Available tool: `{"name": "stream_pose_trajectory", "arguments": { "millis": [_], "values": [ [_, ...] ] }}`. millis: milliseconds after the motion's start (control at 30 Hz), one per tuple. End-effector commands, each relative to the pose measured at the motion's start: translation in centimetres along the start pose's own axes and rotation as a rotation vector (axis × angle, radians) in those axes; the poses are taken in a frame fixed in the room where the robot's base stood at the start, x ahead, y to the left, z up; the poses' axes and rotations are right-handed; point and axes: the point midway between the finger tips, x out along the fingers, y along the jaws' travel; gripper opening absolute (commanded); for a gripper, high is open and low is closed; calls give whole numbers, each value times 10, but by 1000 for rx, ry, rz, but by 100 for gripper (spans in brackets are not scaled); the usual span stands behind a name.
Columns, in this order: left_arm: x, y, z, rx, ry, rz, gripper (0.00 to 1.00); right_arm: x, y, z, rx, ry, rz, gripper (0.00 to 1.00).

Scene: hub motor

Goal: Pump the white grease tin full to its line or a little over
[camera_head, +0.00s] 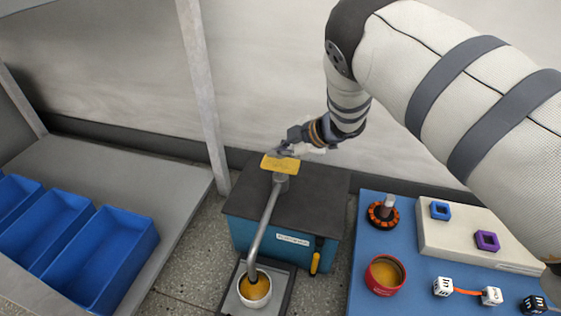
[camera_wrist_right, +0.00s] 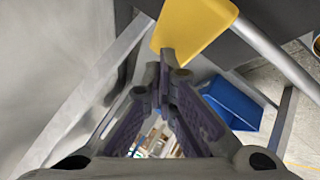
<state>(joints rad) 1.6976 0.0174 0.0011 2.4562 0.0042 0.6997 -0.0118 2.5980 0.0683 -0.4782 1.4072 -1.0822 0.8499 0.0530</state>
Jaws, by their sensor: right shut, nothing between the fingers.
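The white grease tin (camera_head: 255,291) stands on a tray under the pump's spout and holds amber grease; I cannot make out its line. The grease pump (camera_head: 285,243) is a teal box with a dark top, a grey bent spout pipe (camera_head: 266,224) and a yellow press plate (camera_head: 280,164). My right gripper (camera_head: 284,151) is shut and empty, at the far edge of the yellow plate. In the right wrist view its closed fingertips (camera_wrist_right: 167,60) are close to the yellow plate (camera_wrist_right: 192,27); I cannot tell whether they touch. My left gripper is not in view.
A red tin (camera_head: 384,275) with amber grease stands on the blue mat (camera_head: 362,235) at right, near a copper-wound motor part (camera_head: 382,213), a pale block (camera_head: 470,240) and small cubes. Blue bins (camera_head: 125,258) stand at left. A grey post (camera_head: 203,95) rises left of the pump.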

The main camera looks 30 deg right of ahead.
Motion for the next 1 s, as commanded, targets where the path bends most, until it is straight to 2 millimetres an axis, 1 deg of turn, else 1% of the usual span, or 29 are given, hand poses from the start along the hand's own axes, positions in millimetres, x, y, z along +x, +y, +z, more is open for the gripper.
{"name": "stream_pose_trajectory", "arguments": {
  "millis": [533,833,1000],
  "values": [
    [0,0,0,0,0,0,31,0,0,0,0,0,0,0],
    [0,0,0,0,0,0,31,6,-4,4,0,0,0,0],
    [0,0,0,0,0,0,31,6,-4,4,0,0,0,0]
  ]
}}
